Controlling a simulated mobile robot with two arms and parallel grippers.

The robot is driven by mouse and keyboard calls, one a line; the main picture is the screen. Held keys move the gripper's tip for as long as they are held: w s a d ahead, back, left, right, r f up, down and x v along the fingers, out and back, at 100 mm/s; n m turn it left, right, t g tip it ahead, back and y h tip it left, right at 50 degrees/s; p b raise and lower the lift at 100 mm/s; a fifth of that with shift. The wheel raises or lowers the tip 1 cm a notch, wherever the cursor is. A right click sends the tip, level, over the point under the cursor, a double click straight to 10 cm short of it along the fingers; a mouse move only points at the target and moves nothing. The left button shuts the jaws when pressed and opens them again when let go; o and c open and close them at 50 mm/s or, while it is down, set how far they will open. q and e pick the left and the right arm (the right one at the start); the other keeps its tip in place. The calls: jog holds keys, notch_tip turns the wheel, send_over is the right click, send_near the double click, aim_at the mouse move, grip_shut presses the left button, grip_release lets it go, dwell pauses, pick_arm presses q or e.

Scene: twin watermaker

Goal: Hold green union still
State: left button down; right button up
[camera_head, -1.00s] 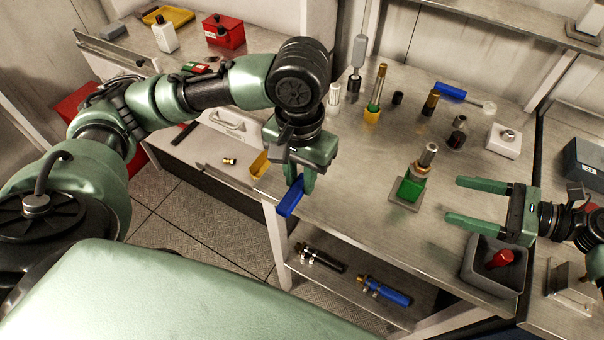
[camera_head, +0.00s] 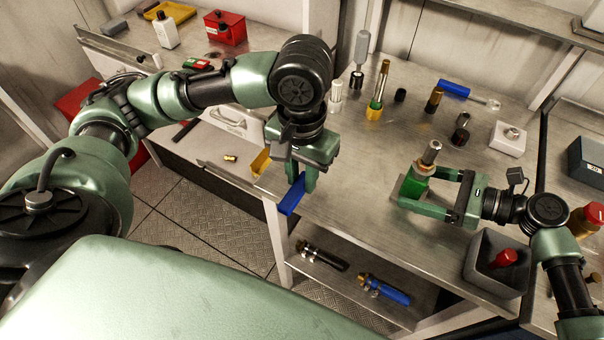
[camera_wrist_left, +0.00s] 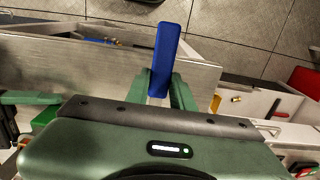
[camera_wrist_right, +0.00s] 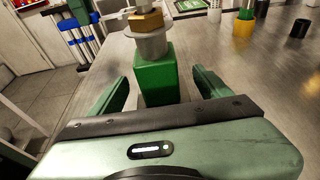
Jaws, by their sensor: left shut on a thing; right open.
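The green union (camera_head: 416,182) stands upright on the bench, a green block with a metal and brass fitting on top. It also shows in the right wrist view (camera_wrist_right: 156,78), between the fingers. My right gripper (camera_head: 411,189) is open, with one finger on each side of the green block. In the right wrist view (camera_wrist_right: 158,92) gaps show between the block and both fingers. My left gripper (camera_head: 298,190) is shut on a blue bar (camera_head: 292,195), held near the bench's front left edge. The blue bar also shows in the left wrist view (camera_wrist_left: 165,58).
A grey bin (camera_head: 470,262) with a red-topped part stands just in front of my right arm. A white block (camera_head: 508,140) is at right. The bench's middle is clear.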

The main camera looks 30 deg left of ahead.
grip_shut()
dwell(0.5)
dwell(0.4)
jog(key=shift+c, duration=2.2)
grip_release()
jog(key=shift+c, duration=0.4)
grip_shut()
